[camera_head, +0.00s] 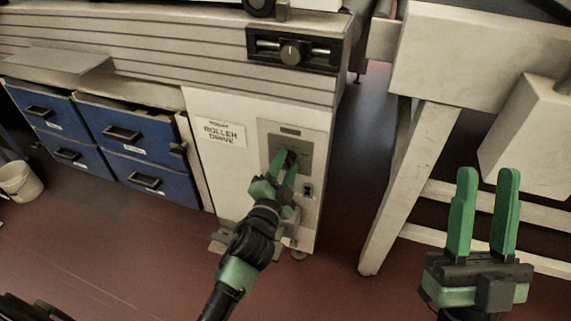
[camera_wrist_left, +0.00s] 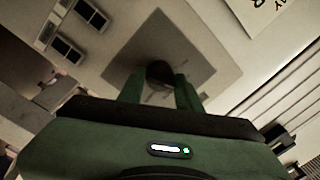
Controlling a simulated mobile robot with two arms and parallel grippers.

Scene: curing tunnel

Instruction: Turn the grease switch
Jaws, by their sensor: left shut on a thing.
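The grease switch is a dark rotary knob (camera_head: 291,157) on a grey panel (camera_head: 310,146) at the front of the white cabinet. It also shows in the left wrist view as a dark round knob (camera_wrist_left: 160,74) on a darker square plate (camera_wrist_left: 190,50). My left gripper (camera_head: 284,165) reaches the panel, and its green fingers are shut on the knob, one on each side. The fingers and the hand hide part of the knob, so its pointing direction cannot be told. My right gripper (camera_head: 483,200) is open and empty, fingers up, at the right.
A sign reading "ROLLER DRIVE" (camera_head: 221,133) is left of the panel. A small black switch (camera_head: 308,190) sits below right of the knob. Blue drawers (camera_head: 128,130) stand at left, and a white-legged frame (camera_head: 405,190) at right. A black-framed dial (camera_head: 292,51) is above.

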